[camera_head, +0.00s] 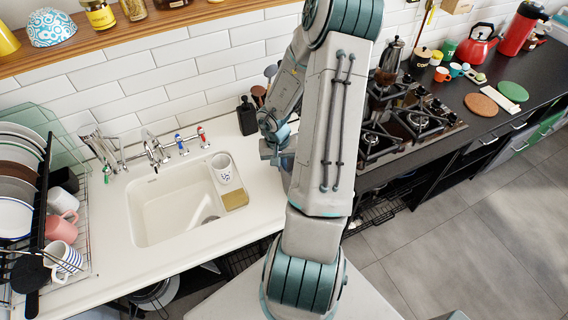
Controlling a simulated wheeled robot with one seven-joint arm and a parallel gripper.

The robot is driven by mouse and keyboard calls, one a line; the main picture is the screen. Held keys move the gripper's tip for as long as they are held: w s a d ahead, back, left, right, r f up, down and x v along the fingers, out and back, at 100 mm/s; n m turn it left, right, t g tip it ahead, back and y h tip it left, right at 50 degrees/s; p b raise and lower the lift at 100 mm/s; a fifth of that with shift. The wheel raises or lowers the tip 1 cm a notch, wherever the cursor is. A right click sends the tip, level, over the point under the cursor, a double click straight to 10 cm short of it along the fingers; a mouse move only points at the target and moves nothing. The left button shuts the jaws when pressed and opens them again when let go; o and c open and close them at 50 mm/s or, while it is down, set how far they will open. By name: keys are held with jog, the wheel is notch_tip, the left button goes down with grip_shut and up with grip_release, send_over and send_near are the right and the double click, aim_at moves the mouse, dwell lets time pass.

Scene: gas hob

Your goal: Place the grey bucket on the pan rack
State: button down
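My arm runs up through the middle of the view and bends back down toward the counter right of the sink. My gripper (272,152) is low over the counter there, partly hidden behind my own arm. Its fingers are too small and covered to tell whether they are open or shut, or hold anything. I cannot pick out a grey bucket; my arm may hide it. A black wire rack (378,212) shows below the hob, right of my arm, and may be the pan rack; I cannot tell.
A dish rack (84,255) with plates and mugs stands at left. The gas hob (415,115) is right of my arm, with a moka pot (390,60). Grey floor at lower right is clear.

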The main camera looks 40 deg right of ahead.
jog(key=c, duration=1.7)
grip_release()
